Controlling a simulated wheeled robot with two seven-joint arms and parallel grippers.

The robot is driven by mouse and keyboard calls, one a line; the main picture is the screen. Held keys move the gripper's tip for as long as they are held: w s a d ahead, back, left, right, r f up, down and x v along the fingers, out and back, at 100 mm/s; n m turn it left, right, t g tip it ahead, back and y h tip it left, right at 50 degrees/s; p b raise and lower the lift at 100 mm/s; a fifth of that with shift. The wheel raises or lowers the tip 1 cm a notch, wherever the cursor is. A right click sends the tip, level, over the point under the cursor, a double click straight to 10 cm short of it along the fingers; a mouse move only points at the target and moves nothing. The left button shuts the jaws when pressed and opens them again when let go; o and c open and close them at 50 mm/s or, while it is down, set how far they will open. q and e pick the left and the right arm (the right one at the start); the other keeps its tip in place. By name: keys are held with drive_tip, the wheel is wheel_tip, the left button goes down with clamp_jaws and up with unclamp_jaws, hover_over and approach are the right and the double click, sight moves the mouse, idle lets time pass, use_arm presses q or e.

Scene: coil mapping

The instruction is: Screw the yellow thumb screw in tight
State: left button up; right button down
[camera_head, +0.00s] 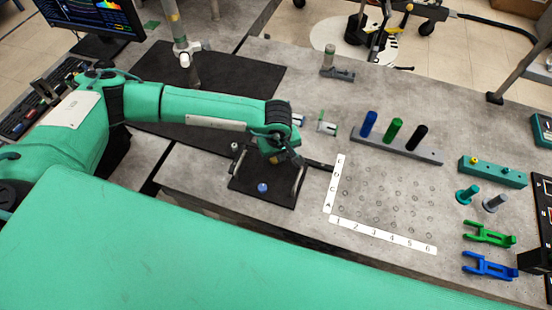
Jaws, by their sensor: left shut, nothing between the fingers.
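A small yellow thumb screw (474,160) sits on top of a teal block (493,172) at the right side of the table. It stands at the block's left end; how deep it sits is too small to tell. My left gripper (291,160) is shut and empty. It hangs over the black tray at mid-table, far to the left of the screw and apart from it. My right gripper is not in view.
The black tray (252,192) holds a blue ball (262,188). A grey rack (430,153) with blue, green and black cylinders stands between my left gripper and the teal block. Green (488,235) and blue (488,266) forked parts lie at the right front.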

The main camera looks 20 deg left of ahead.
use_arm(q)
drive_tip(key=shift+a+f+n, duration=0.4)
drive_tip(key=shift+a+n, duration=0.2)
drive_tip(key=shift+a, duration=0.2)
drive_tip(key=shift+c, duration=0.3)
clamp_jaws()
drive_tip(key=shift+o, duration=1)
unclamp_jaws()
drive_tip(key=shift+w+d+r, duration=0.1)
drive_tip(key=shift+w+r, duration=0.05)
drive_tip(key=shift+r, duration=0.2)
drive_tip(key=shift+o, duration=0.7)
wheel_tip(320, 180, up, 13)
drive_tip(key=s+b, duration=0.1)
drive_tip(key=b, duration=0.2)
drive_tip(key=shift+s+d+f, duration=0.2)
drive_tip(key=shift+s+d, duration=0.15)
drive_tip(key=shift+d, duration=0.05)
drive_tip(key=shift+s+r, duration=0.2)
drive_tip(key=shift+r, duration=0.4)
